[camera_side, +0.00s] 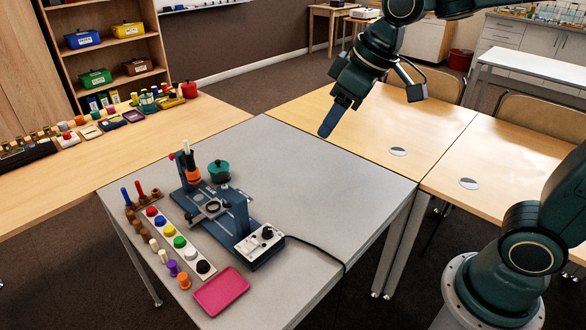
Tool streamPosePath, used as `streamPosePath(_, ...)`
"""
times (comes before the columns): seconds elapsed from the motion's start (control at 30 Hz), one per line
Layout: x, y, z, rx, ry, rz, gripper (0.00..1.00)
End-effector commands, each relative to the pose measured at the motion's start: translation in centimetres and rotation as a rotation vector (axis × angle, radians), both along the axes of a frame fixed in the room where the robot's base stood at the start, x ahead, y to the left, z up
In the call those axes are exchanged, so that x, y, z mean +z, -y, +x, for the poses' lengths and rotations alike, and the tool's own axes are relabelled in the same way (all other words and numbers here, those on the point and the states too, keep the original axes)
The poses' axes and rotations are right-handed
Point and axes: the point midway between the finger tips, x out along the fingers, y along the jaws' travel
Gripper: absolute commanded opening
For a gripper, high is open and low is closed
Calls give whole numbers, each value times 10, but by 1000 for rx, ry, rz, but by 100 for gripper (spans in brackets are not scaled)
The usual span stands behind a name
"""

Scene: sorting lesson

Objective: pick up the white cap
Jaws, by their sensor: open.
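The white cap (190,252) sits on a pale strip (198,258) on the grey table. It stands in a row between the green cap (179,241) and the black cap (203,267). My gripper (330,122) hangs high, well to the right of the white cap and further back, apart from everything on the table. Its blue fingers point down and overlap from this angle. It is open, and nothing shows between the fingers.
A blue device (248,232) with a post and cable stands right of the strip. Small coloured pegs line its left side. A pink tray (221,291) lies in front, and a teal pot (219,170) behind. The table's right half (330,190) is clear.

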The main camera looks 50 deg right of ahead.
Motion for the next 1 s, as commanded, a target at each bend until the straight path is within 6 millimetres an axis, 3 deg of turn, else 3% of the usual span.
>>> streamPosePath(0.2,-18,-22,52,98,-16,-7,52)
streamPosePath(0.57,-67,-61,127,253,-34,-12,52)
streamPosePath(1.0,-160,-116,198,441,-52,-8,52)
